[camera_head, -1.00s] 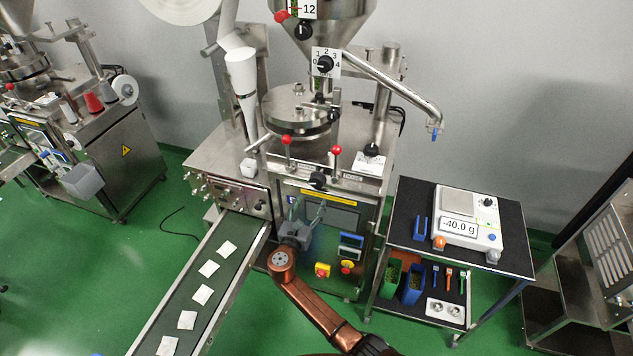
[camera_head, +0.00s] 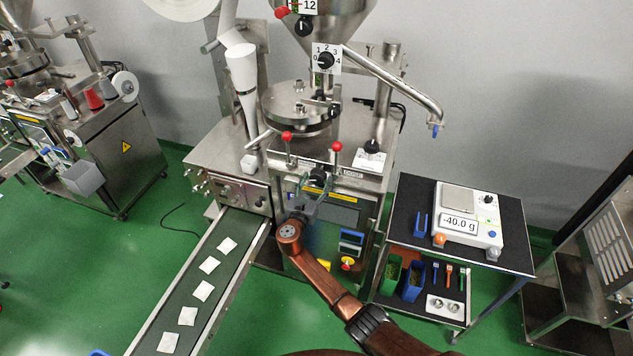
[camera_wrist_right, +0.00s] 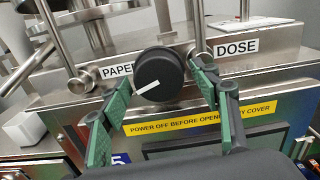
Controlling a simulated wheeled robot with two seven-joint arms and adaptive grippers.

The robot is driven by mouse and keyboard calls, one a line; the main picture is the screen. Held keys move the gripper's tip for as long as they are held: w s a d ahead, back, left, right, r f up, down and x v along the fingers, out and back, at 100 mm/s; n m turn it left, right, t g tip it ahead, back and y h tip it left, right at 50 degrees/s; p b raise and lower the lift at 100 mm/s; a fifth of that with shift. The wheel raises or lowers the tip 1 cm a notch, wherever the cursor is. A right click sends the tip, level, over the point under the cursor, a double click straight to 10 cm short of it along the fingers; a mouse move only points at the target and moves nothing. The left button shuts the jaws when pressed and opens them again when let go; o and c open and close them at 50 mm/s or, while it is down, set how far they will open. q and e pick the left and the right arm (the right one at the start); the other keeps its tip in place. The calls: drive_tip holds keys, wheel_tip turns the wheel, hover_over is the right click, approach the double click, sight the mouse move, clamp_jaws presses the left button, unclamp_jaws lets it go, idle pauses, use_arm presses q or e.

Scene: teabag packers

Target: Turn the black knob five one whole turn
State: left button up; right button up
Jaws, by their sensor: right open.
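The black knob (camera_head: 318,176) with a white pointer line sits on the front edge of the steel packing machine. In the right wrist view the knob (camera_wrist_right: 158,73) is between the PAPER and DOSE labels, its pointer slanting down to the left. My right gripper (camera_head: 316,188) is open at the knob. In the right wrist view its green-padded fingers (camera_wrist_right: 162,80) stand left and right of the knob, with a gap seen on both sides. Whether the fingertips reach past the knob's face is hard to tell. My left gripper is not in view.
Two red-tipped levers (camera_head: 337,147) rise close above the knob. A yellow warning label (camera_wrist_right: 200,118) and a dark panel lie below it. A conveyor (camera_head: 229,276) with several teabags runs at the left. A cart with a scale (camera_head: 467,215) stands at the right.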

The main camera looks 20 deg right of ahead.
drive_tip(key=c, duration=1.2)
drive_tip(key=shift+o, duration=0.2)
